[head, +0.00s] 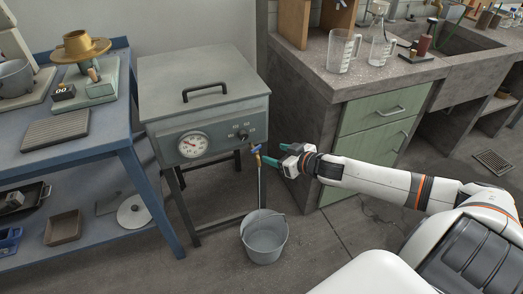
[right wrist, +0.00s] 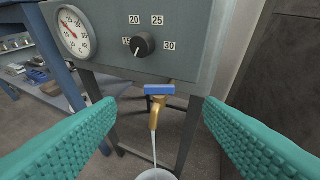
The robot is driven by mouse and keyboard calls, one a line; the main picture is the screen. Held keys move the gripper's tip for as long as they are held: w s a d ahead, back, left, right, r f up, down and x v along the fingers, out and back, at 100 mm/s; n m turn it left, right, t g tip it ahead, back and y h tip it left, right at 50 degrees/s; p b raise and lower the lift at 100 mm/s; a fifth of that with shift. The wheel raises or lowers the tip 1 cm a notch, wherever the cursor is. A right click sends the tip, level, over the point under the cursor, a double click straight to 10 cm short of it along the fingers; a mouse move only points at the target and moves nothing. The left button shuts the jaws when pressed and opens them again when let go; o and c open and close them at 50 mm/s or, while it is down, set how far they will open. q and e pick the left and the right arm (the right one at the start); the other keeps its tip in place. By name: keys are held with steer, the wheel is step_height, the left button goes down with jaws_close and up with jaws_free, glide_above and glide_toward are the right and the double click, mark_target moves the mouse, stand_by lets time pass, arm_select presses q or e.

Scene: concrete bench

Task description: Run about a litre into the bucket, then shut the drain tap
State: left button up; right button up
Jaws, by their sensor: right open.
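The drain tap (right wrist: 157,112) is brass with a blue handle (right wrist: 159,89) and sits low on the front of the grey tank (head: 205,115). The handle lies crosswise in the right wrist view. A thin stream of water (right wrist: 154,147) runs down from the spout. My left gripper is out of view.
The tank carries a dial gauge (head: 193,145) and a black knob (right wrist: 144,43). A blue bench (head: 75,140) stands left. A concrete bench (head: 320,75) with jugs (head: 342,52) and green drawers stands right. The floor around the bucket is clear.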

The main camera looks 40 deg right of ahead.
mark_target(256, 149)
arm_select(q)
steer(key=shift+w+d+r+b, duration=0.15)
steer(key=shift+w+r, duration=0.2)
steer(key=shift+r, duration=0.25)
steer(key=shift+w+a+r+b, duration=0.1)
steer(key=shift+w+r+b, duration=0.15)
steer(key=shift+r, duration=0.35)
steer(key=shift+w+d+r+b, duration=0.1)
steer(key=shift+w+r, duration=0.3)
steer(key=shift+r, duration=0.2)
arm_select(e)
steer(key=shift+x, duration=3.9)
steer(key=shift+a+r, duration=0.1)
steer(key=shift+c, duration=0.2)
steer(key=c, duration=0.9)
steer(key=shift+a, duration=0.1)
steer(key=shift+c, duration=0.2)
